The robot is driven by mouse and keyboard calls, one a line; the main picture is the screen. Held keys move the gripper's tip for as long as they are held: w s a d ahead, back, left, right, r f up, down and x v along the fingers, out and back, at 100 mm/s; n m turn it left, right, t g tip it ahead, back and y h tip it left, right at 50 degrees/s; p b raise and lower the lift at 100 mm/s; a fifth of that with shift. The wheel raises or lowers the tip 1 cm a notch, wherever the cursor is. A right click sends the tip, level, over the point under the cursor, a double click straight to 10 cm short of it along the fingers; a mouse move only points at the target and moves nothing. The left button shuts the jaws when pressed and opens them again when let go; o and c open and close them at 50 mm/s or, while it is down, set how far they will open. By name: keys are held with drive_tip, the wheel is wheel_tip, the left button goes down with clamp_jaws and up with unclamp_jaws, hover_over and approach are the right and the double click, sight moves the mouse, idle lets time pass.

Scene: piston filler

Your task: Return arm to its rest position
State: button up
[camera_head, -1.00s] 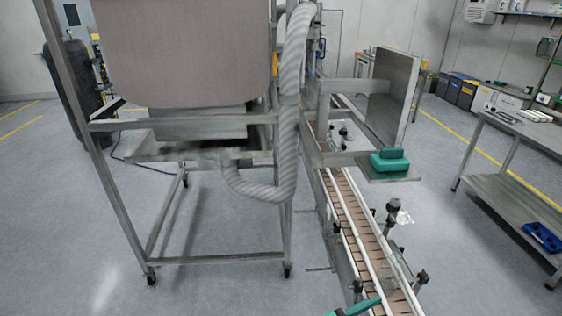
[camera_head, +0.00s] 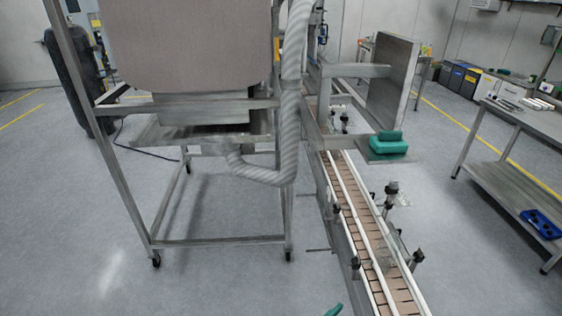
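My gripper is not clearly in view, so its fingers cannot be seen. A small green piece (camera_head: 335,311) pokes in at the bottom edge, left of the conveyor (camera_head: 357,215). It may be part of my arm, but too little shows to tell. The piston filler's frame (camera_head: 215,241) stands on casters left of the conveyor, with a ribbed grey hose (camera_head: 289,140) hanging down its right side. A green block-like item (camera_head: 386,146) rests on a small metal shelf beside the upright metal panel (camera_head: 394,78).
A steel workbench (camera_head: 525,121) stands at the right, with a blue tray (camera_head: 541,224) on its lower shelf. A dark cylinder (camera_head: 75,75) stands at the far left. Open floor (camera_head: 215,285) lies in front of the frame and between conveyor and workbench.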

drive_tip(key=s+a+f+n+t+y, duration=0.3)
drive_tip(key=s+a+f+n+y, duration=0.35)
drive_tip(key=s+a, duration=0.55)
drive_tip(key=s+a+r+t+y, duration=0.1)
drive_tip(key=s+a+r+y, duration=0.1)
drive_tip(key=s, duration=0.4)
drive_tip(key=s+a+r+n+t+y, duration=0.1)
drive_tip(key=s+a+r+y, duration=0.1)
drive_tip(key=s, duration=0.4)
drive_tip(key=shift+s+a, duration=0.35)
drive_tip(key=shift+a, duration=0.45)
drive_tip(key=shift+w+r, duration=0.1)
drive_tip(key=c, duration=0.9)
drive_tip(key=shift+w+d, duration=0.1)
drive_tip(key=shift+c, duration=0.2)
